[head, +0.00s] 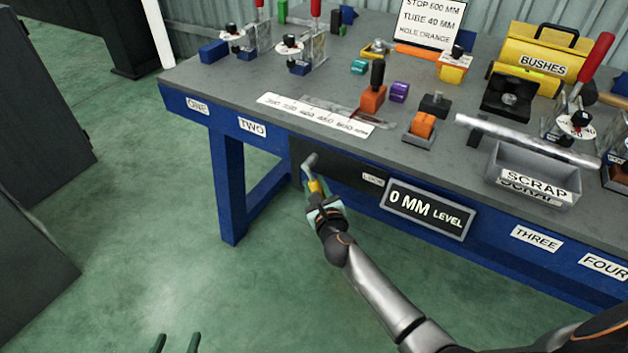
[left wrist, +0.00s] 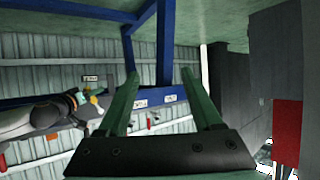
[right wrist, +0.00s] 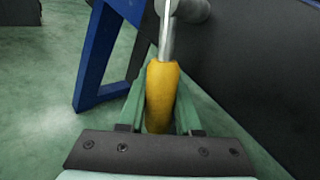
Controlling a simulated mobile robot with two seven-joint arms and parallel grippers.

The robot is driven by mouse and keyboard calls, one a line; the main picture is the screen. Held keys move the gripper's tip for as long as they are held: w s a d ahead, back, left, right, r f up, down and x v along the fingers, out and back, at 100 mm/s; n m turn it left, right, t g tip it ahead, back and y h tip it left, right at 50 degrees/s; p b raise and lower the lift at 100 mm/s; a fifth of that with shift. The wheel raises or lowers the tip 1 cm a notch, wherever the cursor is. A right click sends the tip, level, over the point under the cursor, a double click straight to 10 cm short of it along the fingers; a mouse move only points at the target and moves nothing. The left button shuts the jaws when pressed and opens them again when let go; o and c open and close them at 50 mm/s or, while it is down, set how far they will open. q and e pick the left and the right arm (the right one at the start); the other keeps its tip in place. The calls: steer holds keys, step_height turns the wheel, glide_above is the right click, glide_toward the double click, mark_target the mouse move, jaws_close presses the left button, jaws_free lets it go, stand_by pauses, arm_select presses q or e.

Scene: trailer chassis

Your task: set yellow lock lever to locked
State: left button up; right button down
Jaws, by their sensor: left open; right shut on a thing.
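The yellow lock lever (head: 315,186) is on the dark panel under the bench's front edge. Its metal rod runs from a round grey pivot (head: 310,161) down to the yellow grip. My right gripper (head: 325,208) is shut around the grip, hiding its lower end. In the right wrist view the yellow grip (right wrist: 161,95) lies between the green fingers (right wrist: 160,115), with the rod above it. A small label, apparently reading LOCK (head: 373,180), is to the right of the lever. My left gripper (head: 176,342) is open and empty, low over the floor; its fingers also show in the left wrist view (left wrist: 167,85).
A 0 MM LEVEL display (head: 428,210) is on the bench front, right of the lever. A blue bench leg (head: 228,190) stands to the left. The benchtop (head: 330,85) holds clamps, blocks, a SCRAP tray (head: 493,168) and a yellow BUSHES box (head: 520,45). Green floor in front is clear.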

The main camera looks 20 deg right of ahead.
arm_select(q)
steer(key=s+f, duration=0.1)
steer(key=f+g, duration=0.1)
steer(key=shift+s+f, duration=0.35)
steer(key=shift+s, duration=0.05)
arm_select(e)
steer(key=c, duration=0.6)
jaws_free()
arm_select(q)
steer(key=shift+d+r, duration=0.1)
arm_select(e)
steer(key=shift+s, duration=0.15)
